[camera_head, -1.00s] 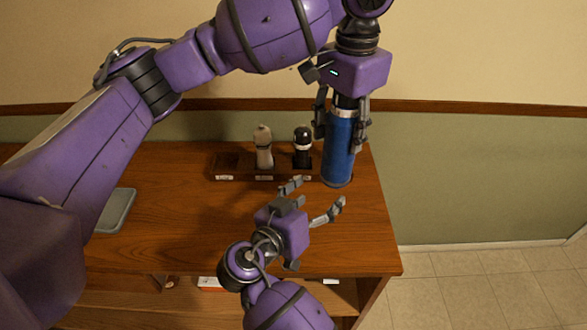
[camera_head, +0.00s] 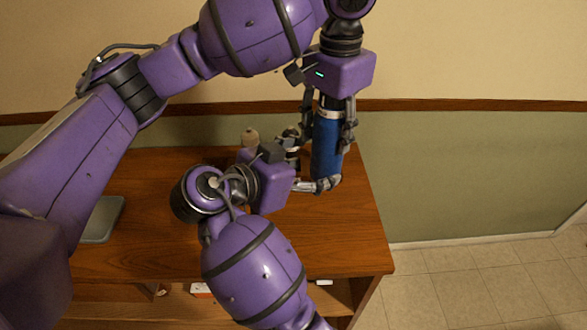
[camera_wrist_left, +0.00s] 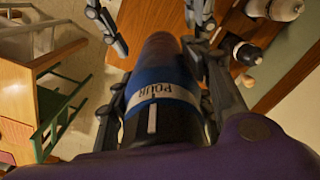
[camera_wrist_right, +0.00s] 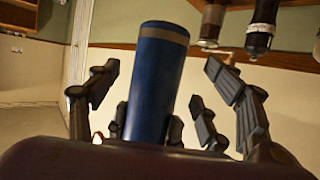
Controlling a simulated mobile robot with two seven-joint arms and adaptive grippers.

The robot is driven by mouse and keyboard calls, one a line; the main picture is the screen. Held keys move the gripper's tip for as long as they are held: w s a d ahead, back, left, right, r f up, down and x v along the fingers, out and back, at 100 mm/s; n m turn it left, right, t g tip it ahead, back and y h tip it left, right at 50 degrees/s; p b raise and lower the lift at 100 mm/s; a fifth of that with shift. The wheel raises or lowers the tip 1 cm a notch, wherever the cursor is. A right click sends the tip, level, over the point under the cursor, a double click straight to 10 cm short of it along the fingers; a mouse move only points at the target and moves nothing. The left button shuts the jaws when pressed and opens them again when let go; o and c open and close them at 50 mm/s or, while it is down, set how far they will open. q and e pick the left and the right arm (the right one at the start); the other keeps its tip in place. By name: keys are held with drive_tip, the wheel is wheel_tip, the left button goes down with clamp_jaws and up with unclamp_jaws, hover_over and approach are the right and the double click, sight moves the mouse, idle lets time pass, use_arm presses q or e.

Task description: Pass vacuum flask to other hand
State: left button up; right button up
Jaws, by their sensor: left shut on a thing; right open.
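The vacuum flask (camera_head: 327,145) is a blue cylinder with a dark top and a pale band; it hangs upright near the table's back right. My left gripper (camera_head: 328,128) is shut on its upper part from above. The left wrist view shows the flask (camera_wrist_left: 165,65) with "POUR" on its band. My right gripper (camera_head: 311,163) is open around the lower part of the flask, reaching from the left. In the right wrist view the flask (camera_wrist_right: 158,80) stands between its spread fingers, with gaps visible on both sides. Contact with the right fingers cannot be told.
A pale-topped bottle (camera_head: 250,138) stands behind my right gripper; a dark bottle (camera_wrist_right: 262,22) shows beside it in the right wrist view. A grey flat object (camera_head: 102,220) lies on the wooden table (camera_head: 330,235) at left. The table's front right is clear.

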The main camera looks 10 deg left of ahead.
use_arm(q)
drive_tip(key=shift+r, duration=0.1)
use_arm(e)
drive_tip(key=shift+x, duration=2.05)
drive_tip(key=c, duration=1.7)
use_arm(q)
drive_tip(key=o, duration=1.7)
